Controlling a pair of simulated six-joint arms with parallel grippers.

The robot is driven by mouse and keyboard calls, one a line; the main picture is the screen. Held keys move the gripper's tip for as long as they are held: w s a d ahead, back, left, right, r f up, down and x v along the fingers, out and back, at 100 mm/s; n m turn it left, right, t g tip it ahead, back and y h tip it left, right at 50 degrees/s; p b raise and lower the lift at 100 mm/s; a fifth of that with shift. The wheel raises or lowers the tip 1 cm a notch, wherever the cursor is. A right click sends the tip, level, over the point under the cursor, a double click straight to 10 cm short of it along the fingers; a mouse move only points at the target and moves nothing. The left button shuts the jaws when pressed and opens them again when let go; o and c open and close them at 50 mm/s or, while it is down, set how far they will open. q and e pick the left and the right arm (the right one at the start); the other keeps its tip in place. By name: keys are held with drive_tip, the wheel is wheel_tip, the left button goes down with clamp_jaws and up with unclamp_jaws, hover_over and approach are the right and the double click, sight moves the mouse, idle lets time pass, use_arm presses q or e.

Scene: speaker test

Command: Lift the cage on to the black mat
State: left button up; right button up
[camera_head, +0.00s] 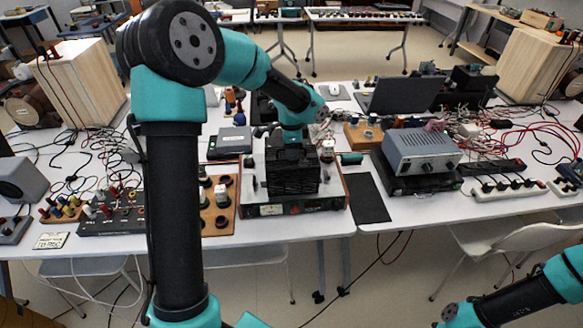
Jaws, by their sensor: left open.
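The black cage (292,172) sits on a tube amplifier with wooden side panels (270,209) near the front edge of the table. The black mat (367,199) lies flat on the white table just right of the amplifier, with nothing on it. My left gripper (290,141) points down at the top of the cage, and its fingers are mostly hidden against the dark cage. It is open; I cannot tell whether it touches the cage. Part of my right arm shows at the bottom right, but its gripper does not.
A grey metal instrument (421,152) stands on a black base right of the mat. A wooden tray with holes (218,206) is left of the amplifier. Further right are a power strip (507,188) and loose cables. A laptop (401,95) stands behind.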

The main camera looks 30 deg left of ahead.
idle(0.3)
use_arm(q)
clamp_jaws()
idle(0.6)
